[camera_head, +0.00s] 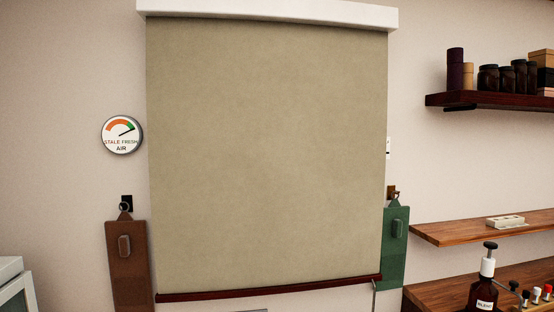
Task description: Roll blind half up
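The beige roller blind (265,150) hangs fully extended in the head view, from a white cassette (270,12) at the top. Its dark red-brown bottom bar (270,288) runs across the lower edge and tilts slightly, its right end higher in the picture. A thin light cord or rod (374,297) shows below the right end of the bar and runs out of the frame. Whatever is behind the blind is hidden. My gripper is not in view.
A brown hanging piece (128,265) and a green one (396,240) flank the blind. An air gauge (122,134) is at left. Shelves (480,232) with jars stand at right, with a dark pump bottle (484,292) below. A white cabinet (12,290) is at lower left.

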